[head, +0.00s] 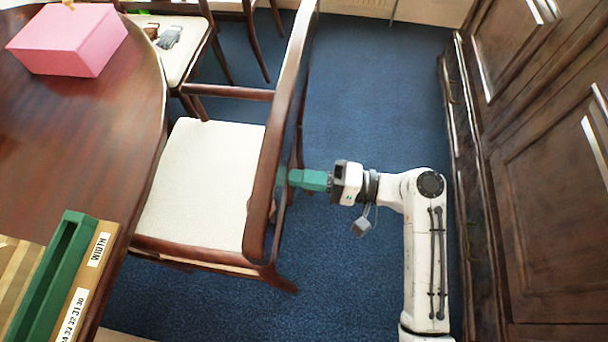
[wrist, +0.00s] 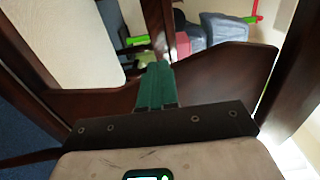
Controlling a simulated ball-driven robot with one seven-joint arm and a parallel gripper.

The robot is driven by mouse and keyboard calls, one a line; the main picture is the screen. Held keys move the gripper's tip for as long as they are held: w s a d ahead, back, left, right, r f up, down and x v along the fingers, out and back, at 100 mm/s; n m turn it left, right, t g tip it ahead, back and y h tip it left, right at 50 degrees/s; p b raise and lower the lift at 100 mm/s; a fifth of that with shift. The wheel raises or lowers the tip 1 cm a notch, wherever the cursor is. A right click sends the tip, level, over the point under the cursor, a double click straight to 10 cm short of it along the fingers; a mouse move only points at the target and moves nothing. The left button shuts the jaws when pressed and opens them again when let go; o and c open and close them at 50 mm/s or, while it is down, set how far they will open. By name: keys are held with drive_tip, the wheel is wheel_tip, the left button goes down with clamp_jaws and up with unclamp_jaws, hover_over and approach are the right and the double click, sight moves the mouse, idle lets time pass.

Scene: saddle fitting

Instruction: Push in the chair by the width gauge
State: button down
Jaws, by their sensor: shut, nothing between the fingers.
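The chair (head: 205,178) has a dark wood frame and a cream seat, and stands at the rounded edge of the dark table (head: 120,125). Its front part lies close to or under the table edge. The width gauge (head: 62,270), a green channel on a wooden base with a WIDTH label, sits on the table at the lower left. My gripper (head: 295,178) is shut and empty, with its green fingers at the outer side of the chair's backrest; they seem to touch it. In the wrist view the green fingers (wrist: 157,88) are together against or just before dark wood.
A pink box (head: 68,40) sits on the table. Another chair (head: 172,45) with items on its seat stands behind. A dark wood cabinet (head: 535,150) is on the right. Blue carpet (head: 380,90) is clear between the chair and the cabinet.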

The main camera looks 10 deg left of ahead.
drive_tip(key=a+b, duration=0.2)
drive_tip(key=a, duration=2)
drive_tip(key=shift+w+r, duration=0.15)
drive_tip(key=shift+w, duration=0.15)
drive_tip(key=shift+a, duration=0.15)
